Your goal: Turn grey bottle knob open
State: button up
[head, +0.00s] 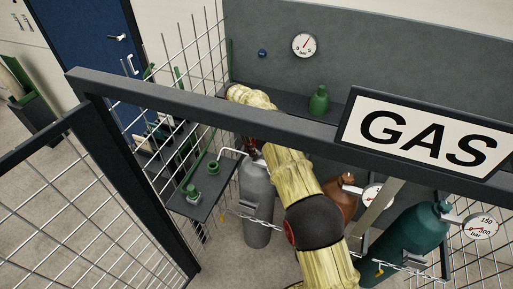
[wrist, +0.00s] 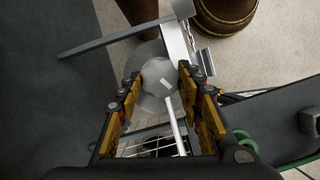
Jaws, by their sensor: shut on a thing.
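The grey bottle (head: 257,205) stands upright at the back of the cage in the head view, left of my yellow-sleeved arm. In the wrist view its grey knob (wrist: 158,77) lies between the fingertips of my gripper (wrist: 160,80). My gripper is shut on the knob, one orange-and-black finger on each side. A pale pipe (wrist: 176,132) runs down the picture from near the knob. In the head view my gripper (head: 252,146) is small and dark at the bottle's top, and the knob is mostly hidden there. How far the knob is turned cannot be told.
A brown bottle (head: 342,196) and a teal bottle (head: 408,233) with a gauge (head: 481,226) stand to the right. A chain (head: 250,218) crosses the grey bottle. A side shelf (head: 196,200) is at left. The cage's top bar (head: 200,101) and GAS sign (head: 425,135) are in front.

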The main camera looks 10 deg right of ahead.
jog(key=shift+a+r+n+t+h, duration=0.1)
jog(key=shift+n+t+h, duration=0.25)
jog(key=shift+n, duration=0.95)
jog(key=o, duration=1.1)
jog(key=shift+o, duration=0.2)
jog(key=v, duration=1.1)
jog(key=shift+a+r, duration=0.15)
jog(key=shift+r, duration=0.2)
